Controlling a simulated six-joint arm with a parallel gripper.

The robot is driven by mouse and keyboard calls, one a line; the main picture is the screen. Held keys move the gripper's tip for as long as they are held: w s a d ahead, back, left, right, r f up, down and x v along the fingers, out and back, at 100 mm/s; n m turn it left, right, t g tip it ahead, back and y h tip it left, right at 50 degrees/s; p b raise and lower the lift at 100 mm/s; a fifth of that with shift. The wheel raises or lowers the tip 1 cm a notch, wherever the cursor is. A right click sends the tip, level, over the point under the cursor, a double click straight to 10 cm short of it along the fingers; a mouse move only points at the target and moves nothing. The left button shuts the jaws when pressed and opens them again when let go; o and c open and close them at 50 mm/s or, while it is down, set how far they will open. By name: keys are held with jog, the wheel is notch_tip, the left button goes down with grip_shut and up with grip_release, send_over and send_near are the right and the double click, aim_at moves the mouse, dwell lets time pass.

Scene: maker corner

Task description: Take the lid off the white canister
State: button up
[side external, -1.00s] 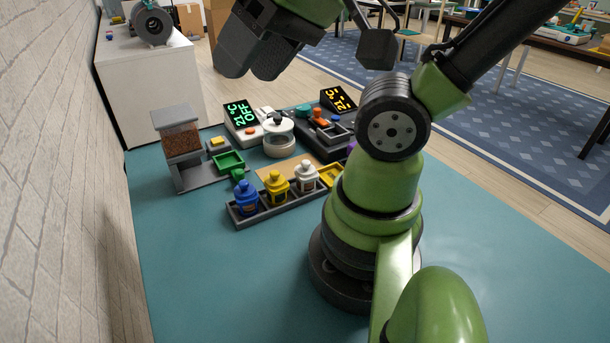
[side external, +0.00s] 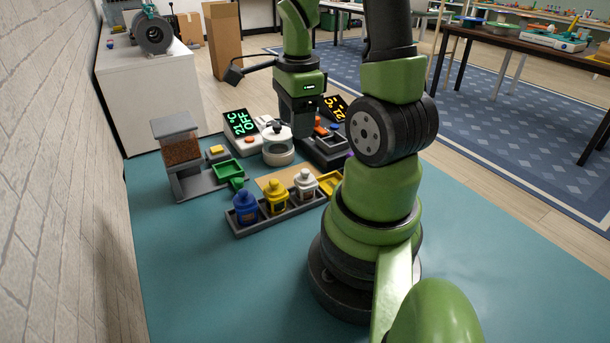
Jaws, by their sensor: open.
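The white canister (side external: 305,184) stands upright in the right part of a dark grey rack (side external: 262,224), beside a yellow canister (side external: 276,198) and a blue canister (side external: 245,208). A white lid (side external: 304,173) sits on top of it. My gripper (side external: 303,135) points down, above the white canister in the picture and apart from it. Its jaws are open and hold nothing that I can see; the dark fingers overlap in this view. The exact depth between gripper and canister is hard to tell.
A hotplate with a green display (side external: 241,125), a dispenser of brown granules (side external: 180,145), a green tray (side external: 229,168) and a yellow tray (side external: 331,181) are close by. The teal tabletop (side external: 210,285) is clear in front.

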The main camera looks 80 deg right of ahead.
aim_at(305, 170)
jog(key=f, duration=0.2)
jog(key=s+f+m, duration=0.1)
jog(key=f, duration=0.1)
jog(key=d+f+m, duration=0.1)
jog(key=f, duration=0.1)
jog(key=shift+s, duration=0.15)
jog(key=shift+d+f, duration=0.15)
jog(key=shift+f, duration=1.25)
jog(key=shift+d+f, duration=0.15)
jog(key=shift+f, duration=1.25)
jog(key=shift+c, duration=0.4)
grip_shut()
